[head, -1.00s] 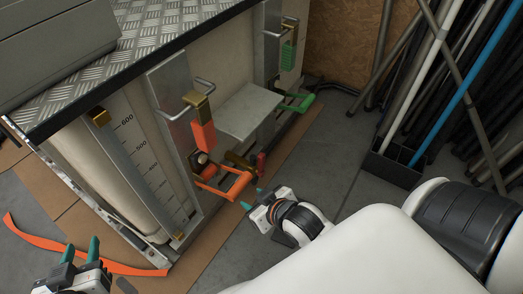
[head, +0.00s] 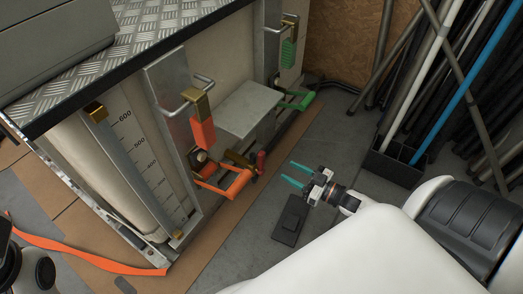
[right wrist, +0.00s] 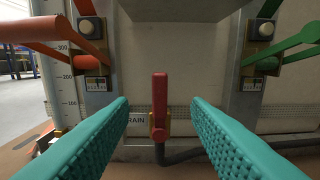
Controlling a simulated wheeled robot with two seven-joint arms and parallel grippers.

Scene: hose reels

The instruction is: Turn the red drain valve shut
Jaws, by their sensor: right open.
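The red drain valve handle (head: 261,160) shows low on the front of the tank unit, between an orange lever and a green lever. In the right wrist view the red handle (right wrist: 159,92) stands upright on a brass-coloured body, beside a label partly reading "RAIN". My right gripper (head: 288,173) is open and empty, its two teal fingers pointing at the valve. In the head view a gap separates the fingertips from the handle. In the right wrist view the handle appears centred between the fingers. My left gripper's fingers do not show.
An orange lever (head: 237,184) and a green lever (head: 298,101) flank the valve. A grey step-like box (head: 246,108) juts out above it. A dark hose (right wrist: 190,155) runs low behind. A dark flat object (head: 290,222) lies on the floor; poles stand at the right.

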